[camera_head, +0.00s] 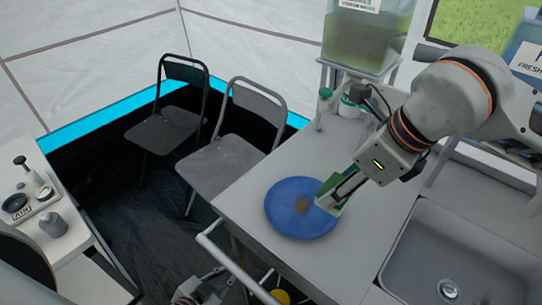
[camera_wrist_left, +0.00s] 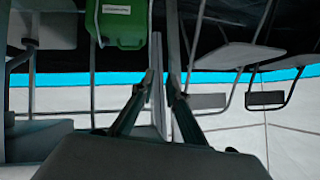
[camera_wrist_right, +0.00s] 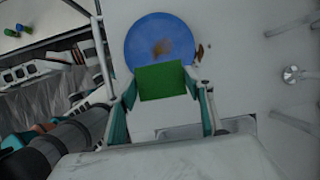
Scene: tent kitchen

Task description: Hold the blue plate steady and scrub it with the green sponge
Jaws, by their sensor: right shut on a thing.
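The blue plate (camera_head: 285,222) lies flat on the grey counter beside the sink, with a brown smear on it. In the right wrist view, the plate (camera_wrist_right: 143,35) sits just beyond the sponge. My right gripper (camera_head: 335,190) is shut on the green sponge (camera_wrist_right: 162,82). It holds the sponge (camera_head: 331,196) at the plate's right edge; whether it touches the plate is unclear. My left gripper (camera_head: 200,287) is low at the bottom of the head view, off the counter and away from the plate.
The sink (camera_head: 460,255) is right of the plate. A water tank (camera_head: 365,40) and small bottles stand at the counter's back. A metal rail (camera_head: 235,265) runs along the counter's near left edge. Folding chairs (camera_head: 245,150) and a side table (camera_head: 75,260) are left.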

